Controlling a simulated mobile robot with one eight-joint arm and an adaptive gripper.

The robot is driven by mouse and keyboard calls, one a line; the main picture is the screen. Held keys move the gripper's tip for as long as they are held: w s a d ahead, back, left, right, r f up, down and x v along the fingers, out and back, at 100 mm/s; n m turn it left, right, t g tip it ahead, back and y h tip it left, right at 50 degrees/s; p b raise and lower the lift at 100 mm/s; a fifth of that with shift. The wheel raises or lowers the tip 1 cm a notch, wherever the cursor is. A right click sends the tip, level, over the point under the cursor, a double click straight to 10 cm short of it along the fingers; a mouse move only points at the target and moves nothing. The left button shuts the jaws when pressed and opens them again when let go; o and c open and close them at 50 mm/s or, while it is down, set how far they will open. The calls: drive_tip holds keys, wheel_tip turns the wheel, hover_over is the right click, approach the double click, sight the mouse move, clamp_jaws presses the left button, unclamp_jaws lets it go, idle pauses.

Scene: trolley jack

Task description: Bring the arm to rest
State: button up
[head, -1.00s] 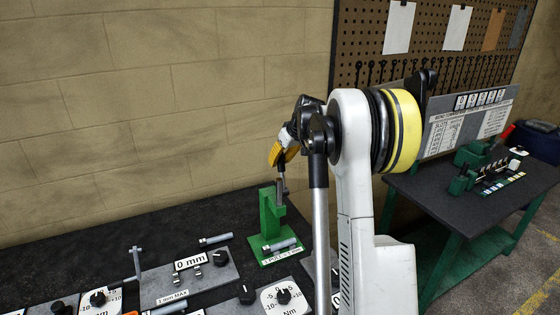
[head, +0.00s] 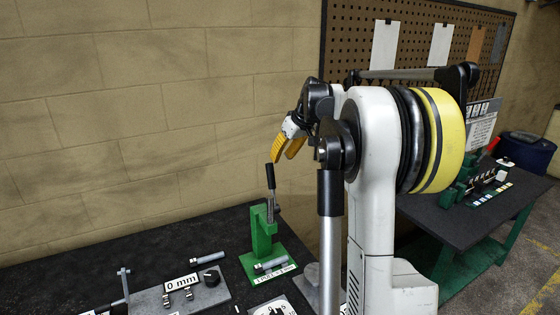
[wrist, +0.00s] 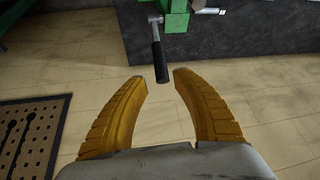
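My gripper (head: 286,150) has yellow fingers and hangs above the black bench, near the wall. In the wrist view my gripper (wrist: 160,80) shows its two fingers apart with nothing between them. Just beyond the fingertips is the black-gripped lever (wrist: 158,50) of the green press. In the head view the lever (head: 270,177) stands up from the green press (head: 262,235), a little below and left of the fingers, apart from them. My white arm with its yellow ring fills the middle right of the head view and hides part of the bench.
A grey plate with a "0 mm" label (head: 181,283) lies on the black bench (head: 150,258), with a metal bolt (head: 207,258) behind it. A second table (head: 455,228) with small green fixtures stands at right. A pegboard (head: 350,40) hangs on the wall.

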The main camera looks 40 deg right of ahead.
idle(0.4)
drive_tip(key=s+a+f+b, duration=0.3)
drive_tip(key=s+a, duration=0.1)
drive_tip(key=a, duration=0.7)
drive_tip(key=s+a+f+b, duration=0.2)
drive_tip(key=s+a+b, duration=0.2)
drive_tip(key=a, duration=0.7)
drive_tip(key=s+a+f+t+b, duration=0.1)
drive_tip(key=s+a+f+b, duration=0.6)
drive_tip(key=s+a+f, duration=0.8)
drive_tip(key=s+f, duration=0.3)
drive_tip(key=shift+a+n, duration=0.25)
drive_tip(key=shift+n, duration=0.05)
